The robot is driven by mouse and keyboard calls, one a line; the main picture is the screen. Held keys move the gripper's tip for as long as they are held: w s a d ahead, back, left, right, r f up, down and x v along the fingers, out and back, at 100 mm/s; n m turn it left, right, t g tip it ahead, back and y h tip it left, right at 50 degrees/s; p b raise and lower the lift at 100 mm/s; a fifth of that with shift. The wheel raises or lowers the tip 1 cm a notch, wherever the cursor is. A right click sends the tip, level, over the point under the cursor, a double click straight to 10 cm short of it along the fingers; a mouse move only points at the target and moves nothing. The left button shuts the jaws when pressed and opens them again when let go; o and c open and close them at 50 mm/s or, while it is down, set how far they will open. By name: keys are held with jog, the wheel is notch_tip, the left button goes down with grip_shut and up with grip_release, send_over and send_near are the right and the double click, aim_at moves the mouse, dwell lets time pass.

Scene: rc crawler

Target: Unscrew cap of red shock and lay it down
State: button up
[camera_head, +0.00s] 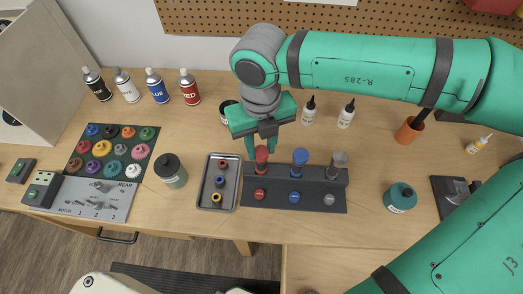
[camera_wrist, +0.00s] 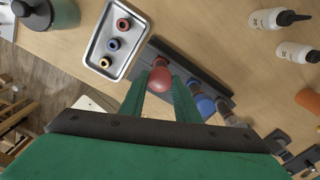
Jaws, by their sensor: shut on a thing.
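The red shock's cap (camera_head: 261,153) sits at the top of the red shock, which stands at the left end of a dark rack (camera_head: 318,201). My gripper (camera_head: 261,146) comes down from above with its green fingers on either side of the cap, shut on it. In the wrist view the red cap (camera_wrist: 161,79) lies between the fingertips (camera_wrist: 162,84). The shock's body below the cap is mostly hidden. A blue shock (camera_head: 299,160) and a grey shock (camera_head: 338,161) stand to the right in the same rack.
A metal tray (camera_head: 232,182) with red, blue and yellow rings lies left of the rack. A dark jar (camera_head: 170,171) stands left of the tray, a teal jar (camera_head: 401,197) right of the rack. White bottles (camera_head: 345,116) stand behind.

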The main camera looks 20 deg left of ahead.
jog(key=shift+w+n, duration=0.1)
jog(key=shift+n, duration=1.3)
jog(key=n, duration=0.4)
jog(key=shift+a, duration=0.1)
jog(key=shift+n, duration=0.3)
jog(key=n, duration=0.3)
jog(key=shift+n, duration=0.3)
